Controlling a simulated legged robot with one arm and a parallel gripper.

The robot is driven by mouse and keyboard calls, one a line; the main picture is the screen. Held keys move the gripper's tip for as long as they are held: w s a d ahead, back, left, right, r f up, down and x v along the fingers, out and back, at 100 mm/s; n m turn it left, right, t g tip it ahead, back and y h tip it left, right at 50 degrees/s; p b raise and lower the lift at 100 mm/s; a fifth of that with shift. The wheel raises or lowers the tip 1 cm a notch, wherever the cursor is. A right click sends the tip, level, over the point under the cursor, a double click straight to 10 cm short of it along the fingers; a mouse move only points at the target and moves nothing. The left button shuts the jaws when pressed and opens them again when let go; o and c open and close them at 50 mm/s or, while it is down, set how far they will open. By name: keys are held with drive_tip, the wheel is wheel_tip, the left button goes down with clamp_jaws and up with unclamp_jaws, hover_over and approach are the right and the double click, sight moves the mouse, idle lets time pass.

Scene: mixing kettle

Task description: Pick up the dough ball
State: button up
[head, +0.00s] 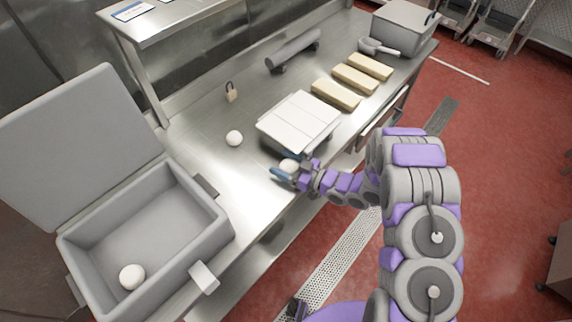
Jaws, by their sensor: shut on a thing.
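My gripper (283,172) is over the front edge of the steel counter, just in front of the white slatted block. It is shut on a white dough ball (289,165), which shows between the fingers and is partly hidden by them. A third dough ball (132,277) lies inside the open grey bin at the lower left. Whether the held ball touches the counter I cannot tell.
The open grey bin (195,225) has its lid raised at the back. The white slatted block (300,120) sits close behind my gripper. Several tan blocks (355,79), a grey roller (293,50), a small padlock-like item (231,92) and a grey box (404,26) stand farther along the counter.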

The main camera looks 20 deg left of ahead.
drive_tip(key=shift+r, duration=0.1)
